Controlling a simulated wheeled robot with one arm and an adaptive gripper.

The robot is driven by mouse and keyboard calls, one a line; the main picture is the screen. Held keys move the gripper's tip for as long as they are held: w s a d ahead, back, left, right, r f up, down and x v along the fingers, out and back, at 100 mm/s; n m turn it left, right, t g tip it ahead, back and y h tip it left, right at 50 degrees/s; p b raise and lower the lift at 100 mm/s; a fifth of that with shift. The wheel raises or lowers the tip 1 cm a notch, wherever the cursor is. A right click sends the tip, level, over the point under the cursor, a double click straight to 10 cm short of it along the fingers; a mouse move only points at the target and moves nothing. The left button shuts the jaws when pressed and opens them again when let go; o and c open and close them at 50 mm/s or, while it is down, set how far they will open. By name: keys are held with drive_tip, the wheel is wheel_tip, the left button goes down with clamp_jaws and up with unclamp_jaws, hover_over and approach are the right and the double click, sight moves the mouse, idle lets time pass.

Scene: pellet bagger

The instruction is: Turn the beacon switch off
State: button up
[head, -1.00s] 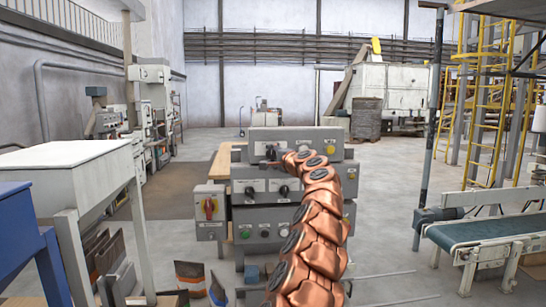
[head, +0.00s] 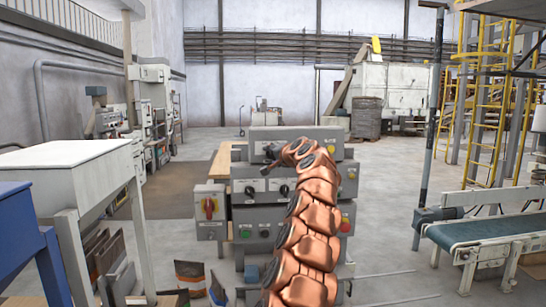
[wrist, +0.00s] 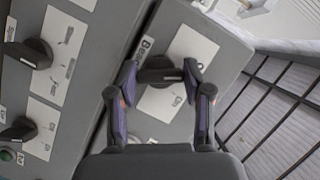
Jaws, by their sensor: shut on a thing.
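The beacon switch (wrist: 158,70) is a dark rotary knob on a white plate, on a grey box with a partly hidden label that starts "Beac". In the wrist view my gripper (wrist: 159,74) has a finger on each side of the knob and is shut on it. The knob's pointer lies roughly across the picture, between the fingertips. In the head view my gripper (head: 268,153) is small and dark at the top grey box (head: 262,134) of the panel stack, and my copper arm hides part of the panel.
Other dark knobs (wrist: 36,53) sit on the neighbouring box. A conveyor (head: 485,230) stands right. Open floor lies between them.

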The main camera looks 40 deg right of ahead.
drive_tip(key=o, duration=1.2)
drive_tip(key=shift+c, duration=0.2)
drive_tip(key=shift+s, duration=0.1)
